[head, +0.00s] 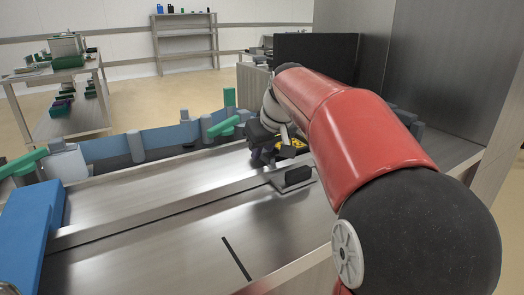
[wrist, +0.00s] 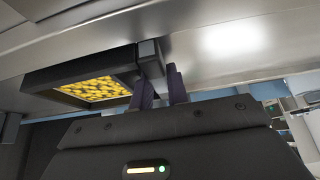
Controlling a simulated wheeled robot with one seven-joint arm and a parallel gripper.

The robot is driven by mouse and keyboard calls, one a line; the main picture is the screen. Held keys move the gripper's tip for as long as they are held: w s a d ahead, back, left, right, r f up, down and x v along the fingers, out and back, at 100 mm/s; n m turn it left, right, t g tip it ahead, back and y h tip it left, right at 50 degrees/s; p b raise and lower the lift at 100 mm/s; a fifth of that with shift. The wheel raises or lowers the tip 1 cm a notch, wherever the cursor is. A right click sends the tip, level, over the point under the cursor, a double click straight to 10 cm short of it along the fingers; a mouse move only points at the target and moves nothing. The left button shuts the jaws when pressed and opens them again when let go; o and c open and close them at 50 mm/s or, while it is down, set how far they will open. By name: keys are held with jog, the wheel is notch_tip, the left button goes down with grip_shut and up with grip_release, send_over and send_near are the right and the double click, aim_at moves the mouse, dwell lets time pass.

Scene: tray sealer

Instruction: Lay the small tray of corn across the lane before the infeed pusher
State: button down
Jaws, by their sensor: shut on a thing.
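The small tray of corn, black-rimmed with yellow kernels, shows in the wrist view (wrist: 95,90) just left of my gripper's fingers (wrist: 160,88). My gripper is shut on the tray's edge. In the head view my gripper (head: 268,145) is low over the far steel lane (head: 150,172), and the tray (head: 292,150) is partly hidden by my gripper and arm. I cannot tell whether the tray touches the lane. A black block on a metal plate (head: 298,176), possibly the infeed pusher, sits just nearer than the tray.
A long metal rail (head: 150,210) runs along the steel deck. A blue block (head: 30,225) stands at the left. Blue side panels with grey posts (head: 137,146) and green arms (head: 224,126) line the far side. A tall steel housing (head: 450,70) stands at the right.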

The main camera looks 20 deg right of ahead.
jog(key=shift+f, duration=0.1)
jog(key=shift+f, duration=0.15)
jog(key=c, duration=1.4)
grip_release()
jog(key=shift+o, duration=0.2)
